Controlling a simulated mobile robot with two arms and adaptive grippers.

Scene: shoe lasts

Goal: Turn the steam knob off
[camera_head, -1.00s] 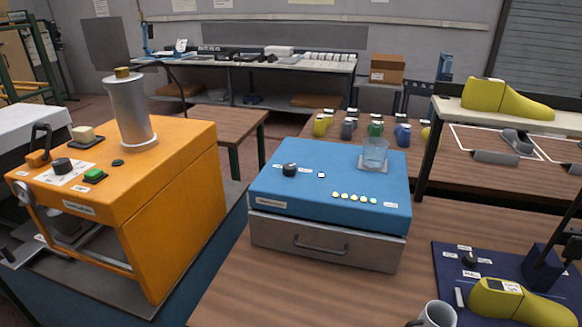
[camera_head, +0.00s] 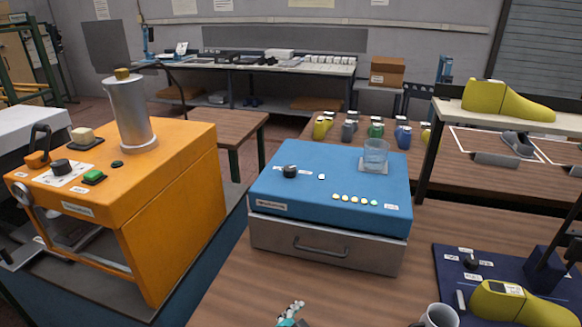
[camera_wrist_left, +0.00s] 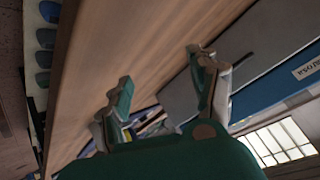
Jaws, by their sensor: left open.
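A black knob (camera_head: 289,171) sits on the top left of the blue box (camera_head: 335,165), beside small labels too small to read. Another black knob (camera_head: 61,165) is on a white plate on the orange machine (camera_head: 175,190). I cannot tell which is the steam knob. Part of my left gripper (camera_head: 291,313) shows at the bottom edge of the head view, in front of and below the blue box. In the left wrist view, my left gripper (camera_wrist_left: 160,84) has its two green-and-grey fingers apart with nothing between them. My right gripper is not in view.
The blue box has a grey drawer (camera_head: 322,246), a row of small lights and a glass (camera_head: 375,154) on top. A mug (camera_head: 438,316) and a yellow shoe last (camera_head: 520,303) stand at the lower right. The wooden table (camera_head: 245,290) is bare before the box.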

